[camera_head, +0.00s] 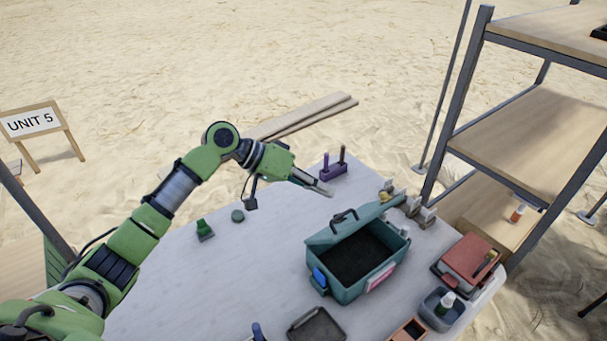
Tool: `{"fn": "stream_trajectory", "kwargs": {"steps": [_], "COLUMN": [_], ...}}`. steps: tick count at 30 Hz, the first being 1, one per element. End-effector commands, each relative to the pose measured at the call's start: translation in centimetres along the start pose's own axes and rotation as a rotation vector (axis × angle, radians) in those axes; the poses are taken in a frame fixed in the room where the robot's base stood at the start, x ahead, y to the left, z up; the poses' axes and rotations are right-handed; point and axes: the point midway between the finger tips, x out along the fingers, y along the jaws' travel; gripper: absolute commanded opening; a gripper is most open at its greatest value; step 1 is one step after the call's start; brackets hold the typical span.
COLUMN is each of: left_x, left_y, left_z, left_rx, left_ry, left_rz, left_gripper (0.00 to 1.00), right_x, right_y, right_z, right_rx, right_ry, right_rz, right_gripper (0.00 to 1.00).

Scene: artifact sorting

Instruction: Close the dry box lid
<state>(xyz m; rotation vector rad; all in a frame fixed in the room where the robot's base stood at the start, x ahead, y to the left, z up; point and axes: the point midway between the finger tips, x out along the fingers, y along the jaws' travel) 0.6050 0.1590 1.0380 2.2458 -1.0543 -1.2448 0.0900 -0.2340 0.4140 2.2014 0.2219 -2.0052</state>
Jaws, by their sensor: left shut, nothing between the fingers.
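The dry box (388,277) is a teal box on the grey-white table, right of the middle. Its inside is dark, and nothing can be made out in it. The dry box lid (327,236) is teal with a dark handle and stands raised at the far side of the box. A blue latch (319,278) shows at the box's near left corner. My left gripper (326,190) is shut and empty, above the table behind and to the left of the lid, apart from it. My right gripper is not in view.
A purple holder (333,171) stands close behind my left gripper. Small stone-like pieces (421,215) stand behind the box. A red case (467,262) and grey bin (441,310) are at right, a dark tray (316,325) in front. The table's left part is mostly clear.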

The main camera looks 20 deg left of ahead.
Motion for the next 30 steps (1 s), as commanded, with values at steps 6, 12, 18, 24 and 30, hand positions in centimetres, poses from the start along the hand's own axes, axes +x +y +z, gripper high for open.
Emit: {"fn": "stream_trajectory", "kwargs": {"steps": [6, 12, 18, 24, 30], "left_x": [2.2, 3.0, 3.1, 3.1, 3.7], "left_y": [0.1, 0.0, -0.1, 0.0, 0.2], "left_z": [2.1, 2.8, 2.9, 2.8, 2.6], "left_rx": [-0.002, 0.0, 0.0, 0.004, 0.04], "left_ry": [-0.001, 0.001, 0.001, 0.001, 0.001], "left_rz": [0.0, -0.001, -0.001, -0.005, -0.04], "left_gripper": [0.0, 0.0, 0.0, 0.0, 0.0], "right_x": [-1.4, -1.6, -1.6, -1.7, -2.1], "right_y": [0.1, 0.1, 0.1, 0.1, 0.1], "right_z": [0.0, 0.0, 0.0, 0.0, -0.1], "right_rx": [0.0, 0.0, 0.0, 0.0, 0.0], "right_ry": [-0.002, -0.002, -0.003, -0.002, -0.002], "right_rz": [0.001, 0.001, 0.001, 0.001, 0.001], "right_gripper": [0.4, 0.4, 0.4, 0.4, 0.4]}}
